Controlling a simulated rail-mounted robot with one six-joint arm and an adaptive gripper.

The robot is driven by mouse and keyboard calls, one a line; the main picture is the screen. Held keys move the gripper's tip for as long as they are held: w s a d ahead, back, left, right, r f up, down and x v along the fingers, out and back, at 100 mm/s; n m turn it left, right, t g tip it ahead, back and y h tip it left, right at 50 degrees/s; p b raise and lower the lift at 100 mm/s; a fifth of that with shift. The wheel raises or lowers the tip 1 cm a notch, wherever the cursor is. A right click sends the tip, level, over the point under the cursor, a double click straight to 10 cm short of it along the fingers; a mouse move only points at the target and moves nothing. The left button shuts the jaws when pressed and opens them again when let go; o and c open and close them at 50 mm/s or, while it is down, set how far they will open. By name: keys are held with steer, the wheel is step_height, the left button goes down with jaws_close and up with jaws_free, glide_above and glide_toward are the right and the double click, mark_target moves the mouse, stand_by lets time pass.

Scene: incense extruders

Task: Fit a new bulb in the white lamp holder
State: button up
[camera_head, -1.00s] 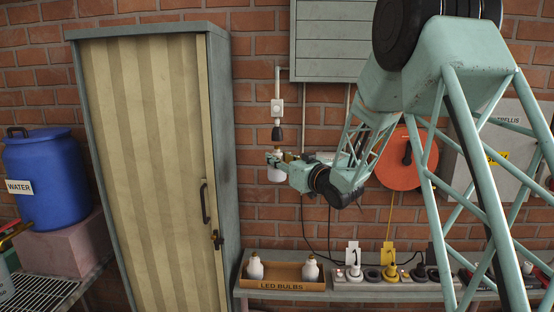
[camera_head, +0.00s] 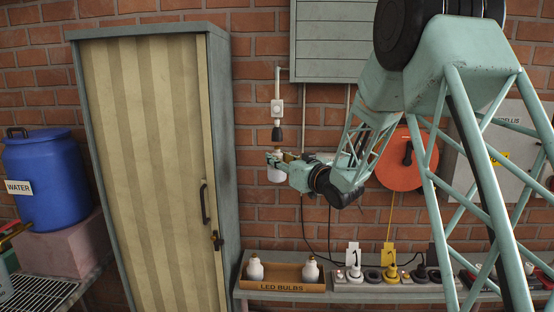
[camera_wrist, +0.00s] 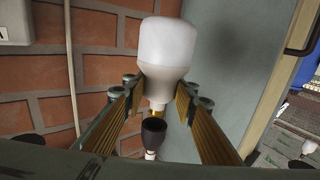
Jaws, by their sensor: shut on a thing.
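My gripper (camera_head: 277,157) is shut on a white bulb (camera_head: 275,174), which also fills the upper middle of the wrist view (camera_wrist: 167,50). The fingers pinch its narrow neck from both sides. In the head view the bulb's globe hangs down and its base points up. The lamp holder (camera_head: 277,135) is a black socket below a white box on the brick wall. In the wrist view its open mouth (camera_wrist: 153,130) faces the bulb's brass base (camera_wrist: 157,106). The base looks nearly in line with the mouth, with a small gap between them.
A tray marked LED BULBS (camera_head: 281,286) holds two bulbs on the shelf below. Sockets with plugs (camera_head: 390,275) stand to its right. A tall cabinet (camera_head: 150,170) stands close on the left. An orange cable reel (camera_head: 400,165) hangs to the right.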

mark_target(279, 148)
steer(key=shift+r, duration=1.6)
stand_by(3.1)
steer(key=shift+w+r+n+g+y+p, duration=0.1)
steer(key=shift+r+n+g+y+p, duration=0.05)
steer(key=shift+n+g+y+p, duration=0.65)
steer(key=shift+r+n+g+y+p, duration=0.15)
steer(key=shift+n+g+y+p, duration=0.55)
steer(key=shift+g+y+p, duration=0.2)
stand_by(1.6)
